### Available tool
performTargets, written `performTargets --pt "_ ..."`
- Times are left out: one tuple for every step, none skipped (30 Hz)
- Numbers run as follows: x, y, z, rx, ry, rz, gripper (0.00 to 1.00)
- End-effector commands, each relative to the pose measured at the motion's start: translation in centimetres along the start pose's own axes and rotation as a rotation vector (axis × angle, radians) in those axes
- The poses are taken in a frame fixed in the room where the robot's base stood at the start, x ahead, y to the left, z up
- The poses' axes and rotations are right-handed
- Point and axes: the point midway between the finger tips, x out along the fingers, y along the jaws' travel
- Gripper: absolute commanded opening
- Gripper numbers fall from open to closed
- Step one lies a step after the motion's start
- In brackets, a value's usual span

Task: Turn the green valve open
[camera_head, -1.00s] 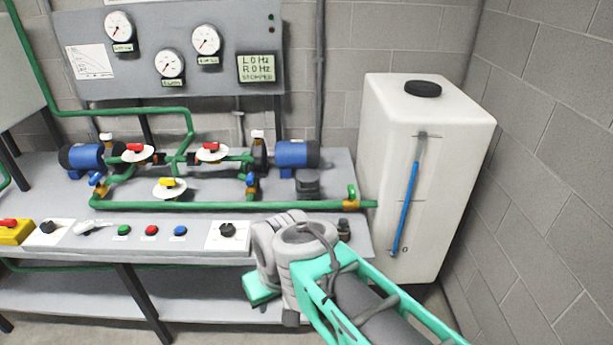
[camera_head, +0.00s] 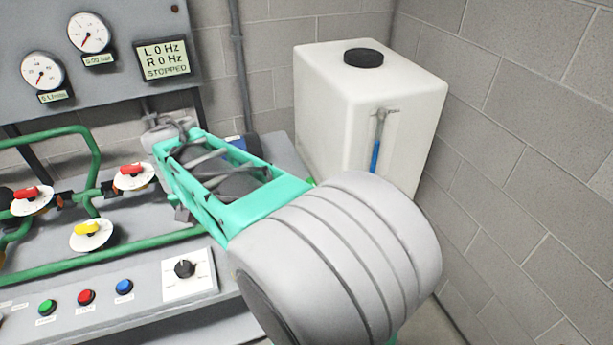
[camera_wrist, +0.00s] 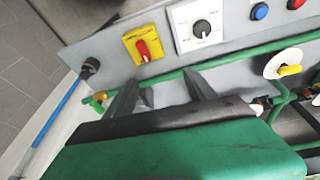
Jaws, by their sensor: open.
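The green valve (camera_wrist: 97,103) shows in the wrist view as a small green handle on a yellow-brass body near the end of a green pipe (camera_wrist: 235,56). In the head view my arm hides most of that area; a small green bit beside the tank may be its handle, but I cannot tell. My gripper (camera_wrist: 160,92) is open in the wrist view, its two dark fingers apart with nothing between them. The valve lies just left of the left finger. I cannot tell the gap in depth.
A white tank (camera_head: 330,110) stands at the right, close to the block wall. The control panel has a yellow plate with a red switch (camera_wrist: 142,46) and a selector knob (camera_wrist: 202,27). Red-handled valves (camera_head: 133,177) and a yellow-handled valve (camera_head: 90,234) sit at the left.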

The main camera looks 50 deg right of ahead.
Motion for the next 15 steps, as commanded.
performTargets --pt "1.2 2.5 -4.1 0.185 -0.010 0.065 0.69" --pt "1.9 4.2 -6.4 0.300 -0.007 0.101 0.72" --pt "3.2 6.6 -9.0 0.451 -0.005 0.150 0.75" --pt "4.1 8.6 -10.8 0.564 0.000 0.187 0.77" --pt "5.2 10.7 -12.3 0.675 0.005 0.223 0.80" --pt "6.7 13.4 -13.9 0.814 0.014 0.269 0.82" --pt "7.8 15.4 -14.9 0.913 0.022 0.301 0.82" --pt "8.8 17.3 -15.6 1.002 0.030 0.331 0.82" --pt "10.0 19.6 -16.2 1.107 0.042 0.366 0.82" --pt "10.8 21.1 -16.5 1.176 0.050 0.389 0.82" --pt "11.5 22.4 -16.7 1.235 0.057 0.410 0.82" --pt "12.3 23.8 -16.8 1.299 0.066 0.431 0.82" --pt "12.7 24.5 -16.9 1.335 0.071 0.443 0.82" --pt "13.0 25.2 -16.9 1.363 0.076 0.452 0.82" --pt "13.4 25.7 -16.9 1.386 0.080 0.460 0.82"
